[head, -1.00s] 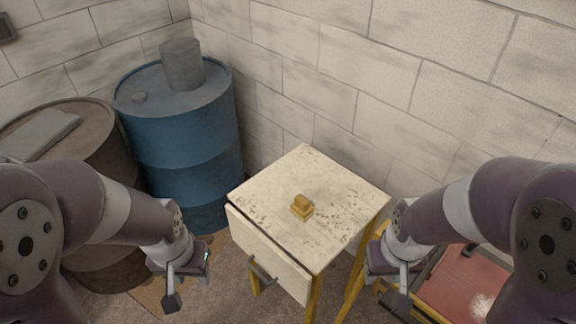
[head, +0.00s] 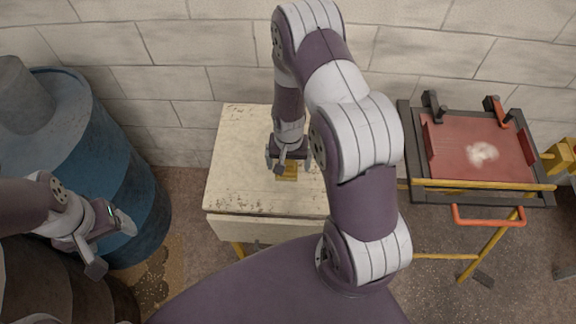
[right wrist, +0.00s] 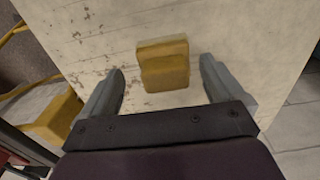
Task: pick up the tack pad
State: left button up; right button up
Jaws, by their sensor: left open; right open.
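The tack pad, which I take to be the small yellow block (head: 290,173), lies on the worn cream top of a small cabinet (head: 235,160). My right gripper (head: 287,160) is open above the block and hides part of it in the head view. In the right wrist view the whole block (right wrist: 163,65) shows between and just beyond the open fingertips (right wrist: 163,78), apart from both fingers. My left gripper (head: 111,246) is open and empty at the left, by the blue drum.
A blue drum (head: 125,195) with a grey can (head: 22,100) on it stands at the left. A dark frame bench (head: 470,197) with a clamped red panel (head: 460,145) bearing a white patch stands at the right. A block wall (head: 180,60) closes off the back.

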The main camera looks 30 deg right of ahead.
jog(key=shift+f, duration=0.65)
jog(key=shift+w+a+f, duration=0.15)
jog(key=shift+f, duration=0.1)
jog(key=shift+w+a, duration=0.1)
jog(key=shift+a, duration=0.15)
jog(key=shift+d, duration=0.2)
jog(key=c, duration=1.2)
pick_arm(q)
jog(key=shift+w+a, duration=0.15)
jog(key=shift+a, duration=0.1)
pick_arm(e)
jog(key=shift+o, duration=0.2)
jog(key=shift+a+r, duration=0.1)
jog(key=shift+r, duration=0.05)
jog(key=shift+r, duration=0.2)
jog(key=r, duration=0.2)
jog(key=d+r+b, duration=0.1)
jog(key=r, duration=0.1)
jog(key=shift+d, duration=0.1)
pick_arm(q)
notch_tip(320, 180, down, 3)
jog(key=shift+f+b, duration=0.15)
jog(key=shift+b, duration=1)
pick_arm(e)
jog(key=d+r, duration=0.6)
jog(key=d, duration=0.4)
jog(key=shift+s+d+r, duration=0.25)
jog(key=shift+s+d, duration=0.05)
jog(key=shift+s, duration=0.05)
